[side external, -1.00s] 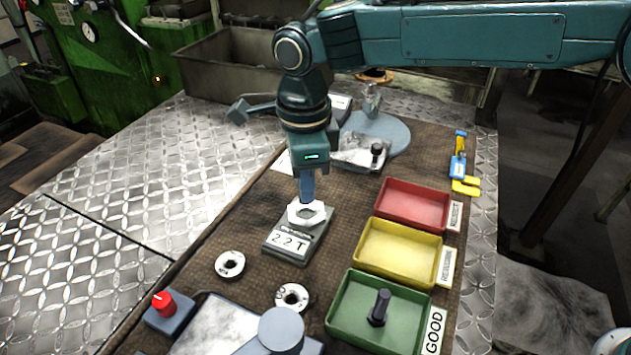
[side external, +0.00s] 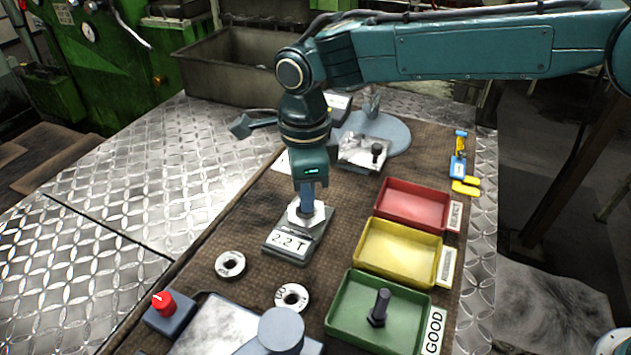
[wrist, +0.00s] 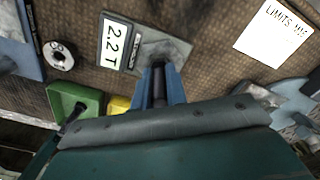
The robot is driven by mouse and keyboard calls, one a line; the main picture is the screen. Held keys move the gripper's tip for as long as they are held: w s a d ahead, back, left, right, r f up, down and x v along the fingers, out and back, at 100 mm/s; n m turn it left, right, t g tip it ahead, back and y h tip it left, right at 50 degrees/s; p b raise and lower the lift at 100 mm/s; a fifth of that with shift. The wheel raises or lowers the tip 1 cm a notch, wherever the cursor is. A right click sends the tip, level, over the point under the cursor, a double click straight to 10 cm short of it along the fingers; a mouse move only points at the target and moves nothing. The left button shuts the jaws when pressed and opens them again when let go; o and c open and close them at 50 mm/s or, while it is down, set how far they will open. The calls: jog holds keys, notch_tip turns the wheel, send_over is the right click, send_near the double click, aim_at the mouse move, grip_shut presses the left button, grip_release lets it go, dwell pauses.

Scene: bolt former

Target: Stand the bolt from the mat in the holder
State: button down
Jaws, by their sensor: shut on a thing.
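My gripper (side external: 307,207) points straight down over a grey block with a "2.2 T" display (side external: 288,243). In the wrist view its blue fingers (wrist: 159,72) are shut on a dark bolt (wrist: 158,90). A pale hexagonal piece (side external: 304,217) sits at the fingertips in the side view, on or just above the block. Whether the bolt touches the block or that piece is hidden by the fingers. I cannot tell for sure which fixture is the holder.
Red (side external: 410,222), yellow (side external: 368,272) and green (side external: 345,338) trays stand at right; the green one holds a dark bolt (side external: 379,307). Two metal rings (side external: 229,264) lie in front, beside a red knob box (side external: 162,303). A small plate with a dark peg (side external: 377,150) stands behind.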

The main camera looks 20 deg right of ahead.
jog(key=shift+f, duration=0.8)
dwell(0.9)
jog(key=c, duration=1.3)
grip_release()
notch_tip(320, 180, up, 14)
jog(key=shift+f, duration=0.1)
